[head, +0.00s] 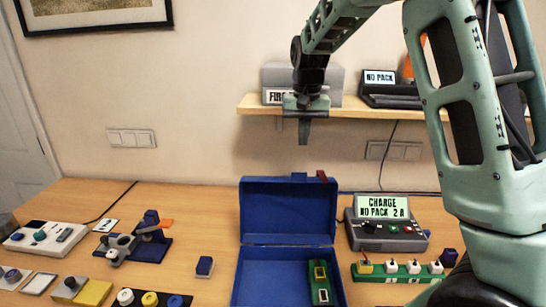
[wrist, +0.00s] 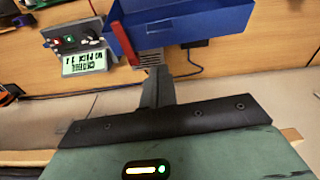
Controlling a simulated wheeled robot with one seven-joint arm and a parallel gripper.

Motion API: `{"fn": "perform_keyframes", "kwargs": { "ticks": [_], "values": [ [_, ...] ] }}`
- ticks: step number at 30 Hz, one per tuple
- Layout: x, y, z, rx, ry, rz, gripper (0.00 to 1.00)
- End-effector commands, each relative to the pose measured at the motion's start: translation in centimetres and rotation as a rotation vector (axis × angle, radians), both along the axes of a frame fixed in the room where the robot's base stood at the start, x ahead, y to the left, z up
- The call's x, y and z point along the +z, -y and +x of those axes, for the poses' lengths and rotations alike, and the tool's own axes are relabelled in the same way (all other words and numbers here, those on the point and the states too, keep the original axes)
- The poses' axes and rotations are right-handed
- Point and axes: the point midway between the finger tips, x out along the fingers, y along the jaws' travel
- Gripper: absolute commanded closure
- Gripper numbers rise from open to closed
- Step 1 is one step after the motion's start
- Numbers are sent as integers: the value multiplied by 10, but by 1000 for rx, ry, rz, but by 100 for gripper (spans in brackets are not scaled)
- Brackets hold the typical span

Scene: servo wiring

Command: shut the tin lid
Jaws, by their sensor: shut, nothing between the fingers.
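The blue tin stands open on the bench, its lid (head: 288,208) raised upright at the back of its tray (head: 274,268). A red tab (head: 321,176) sticks up at the lid's top right corner. A green pack (head: 320,282) lies inside the tray on the right. My gripper (head: 303,142) is shut and empty, pointing down in the air above the lid, apart from it. In the wrist view, the shut fingers (wrist: 157,88) show below the blue tin (wrist: 185,24) and its red tab (wrist: 121,43).
A charger (head: 386,222) reading "CHARGE NO PACK 2 A" stands right of the tin. A shelf (head: 350,108) with boxes is on the wall near my gripper. A strip with knobs (head: 398,271), a small blue block (head: 204,267) and a clamp fixture (head: 140,242) stand around the tin.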

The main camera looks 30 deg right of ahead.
Motion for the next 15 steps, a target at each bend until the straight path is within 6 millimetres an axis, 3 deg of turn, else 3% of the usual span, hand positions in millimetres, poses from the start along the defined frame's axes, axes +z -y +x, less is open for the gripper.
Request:
{"fn": "perform_keyframes", "kwargs": {
  "ticks": [3,8,15],
  "values": [
    [2,20,5,-45,-1,-15,100],
    [-11,22,6,-49,-3,-15,100],
    [-55,23,8,-47,-6,-16,100]
  ]
}}
